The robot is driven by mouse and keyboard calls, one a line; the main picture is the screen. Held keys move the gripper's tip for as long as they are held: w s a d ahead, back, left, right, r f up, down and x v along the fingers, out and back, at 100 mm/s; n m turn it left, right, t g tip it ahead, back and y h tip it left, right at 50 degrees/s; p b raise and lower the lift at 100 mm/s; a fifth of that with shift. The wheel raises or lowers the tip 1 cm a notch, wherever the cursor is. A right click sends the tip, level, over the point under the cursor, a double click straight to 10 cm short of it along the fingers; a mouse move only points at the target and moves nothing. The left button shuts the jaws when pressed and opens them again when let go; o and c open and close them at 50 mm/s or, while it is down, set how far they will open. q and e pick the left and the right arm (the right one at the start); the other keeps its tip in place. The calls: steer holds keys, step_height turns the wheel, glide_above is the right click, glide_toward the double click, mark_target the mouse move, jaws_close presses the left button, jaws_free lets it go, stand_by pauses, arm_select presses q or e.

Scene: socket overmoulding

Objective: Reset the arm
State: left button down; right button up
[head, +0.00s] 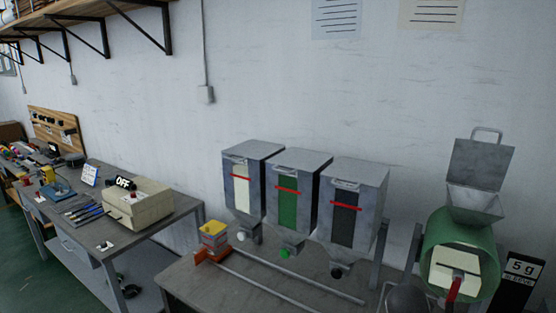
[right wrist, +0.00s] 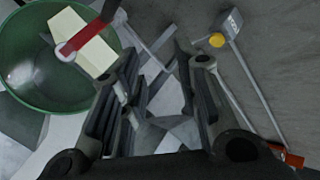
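My right gripper (right wrist: 160,75) fills the lower middle of the right wrist view. Its two dark fingers stand apart, and I see nothing held between them. A green drum (right wrist: 25,60) with a cream block (right wrist: 95,50) and a red lever (right wrist: 88,34) shows beside the left finger. In the head view the green drum (head: 437,245) stands at the right under a metal hopper (head: 475,205). My left gripper is in neither view.
Three grey dispensers (head: 255,150) stand along the back of the grey bench (head: 185,278). A "5 g" display (head: 522,270) stands far right. Another bench (head: 165,222) with a beige "OFF" box (head: 135,203) is left.

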steer(key=s+a+f+m+g+y, duration=0.15)
steer(key=s+a+f, duration=0.25)
steer(key=s, duration=0.7)
steer(key=s+a+f+m+g+y, duration=0.15)
steer(key=s+a+f, duration=0.25)
steer(key=s, duration=0.6)
steer(key=s+a+f+y, duration=0.3)
steer(key=s+a+f, duration=0.1)
steer(key=s, duration=0.7)
step_height(320, 180, down, 34)
steer(key=s+g+b, duration=0.1)
steer(key=b, duration=0.7)
steer(key=s+d+f+b, duration=0.1)
steer(key=s+f+b, duration=0.2)
steer(key=s+f, duration=0.5)
steer(key=s+d+f+g+b, duration=0.1)
steer(key=s+d+f+b, duration=0.1)
steer(key=s+f, duration=0.6)
step_height(320, 180, down, 6)
steer(key=shift+s+d+f+b, duration=0.25)
steer(key=shift+s+b, duration=0.1)
steer(key=shift+b, duration=0.4)
steer(key=shift+s, duration=0.1)
